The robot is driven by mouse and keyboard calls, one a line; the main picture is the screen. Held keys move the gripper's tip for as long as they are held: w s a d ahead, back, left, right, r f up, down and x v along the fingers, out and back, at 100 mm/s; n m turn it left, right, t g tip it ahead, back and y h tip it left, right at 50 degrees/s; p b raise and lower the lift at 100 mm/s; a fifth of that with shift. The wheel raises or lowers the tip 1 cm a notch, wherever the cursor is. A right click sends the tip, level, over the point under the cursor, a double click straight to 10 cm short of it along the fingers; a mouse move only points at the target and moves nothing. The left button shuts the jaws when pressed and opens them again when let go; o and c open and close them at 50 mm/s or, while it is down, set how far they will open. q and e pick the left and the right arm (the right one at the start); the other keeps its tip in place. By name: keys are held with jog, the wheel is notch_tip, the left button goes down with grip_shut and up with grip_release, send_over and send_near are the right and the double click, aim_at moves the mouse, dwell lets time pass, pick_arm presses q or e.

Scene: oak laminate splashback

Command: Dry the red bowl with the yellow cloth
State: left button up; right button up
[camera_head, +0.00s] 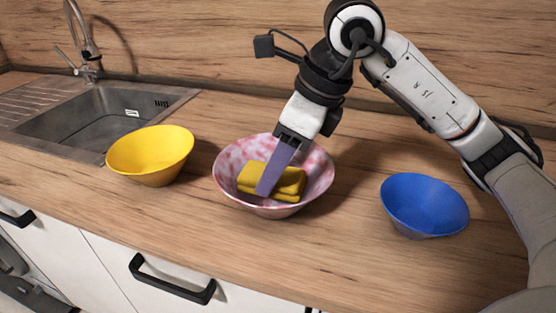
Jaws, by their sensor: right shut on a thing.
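The red bowl (228,186), mottled red and white, stands upright in the middle of the wooden counter. The folded yellow cloth (290,187) lies inside it, low in the bowl. My right gripper (267,188) reaches down into the bowl from above, its purple fingers shut on the cloth. The fingers hide part of the cloth and part of the bowl's far inside wall. My left gripper is not in view.
A yellow bowl (151,157) stands to the left, near the sink (95,122) with its tap (88,50). A blue bowl (424,206) stands to the right, under my right arm. Black-handled drawers lie below the counter's front edge. Bare counter lies between the bowls.

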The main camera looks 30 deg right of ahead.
jog(key=shift+s, duration=0.1)
dwell(0.3)
jog(key=shift+w+d+r, duration=0.1)
jog(key=shift+w+d, duration=0.5)
jog(key=shift+w, duration=0.05)
jog(key=shift+s+a, duration=0.7)
jog(key=shift+a, duration=0.05)
jog(key=shift+w+d, duration=0.1)
jog(key=shift+w+d, duration=0.6)
jog(key=shift+d, duration=0.05)
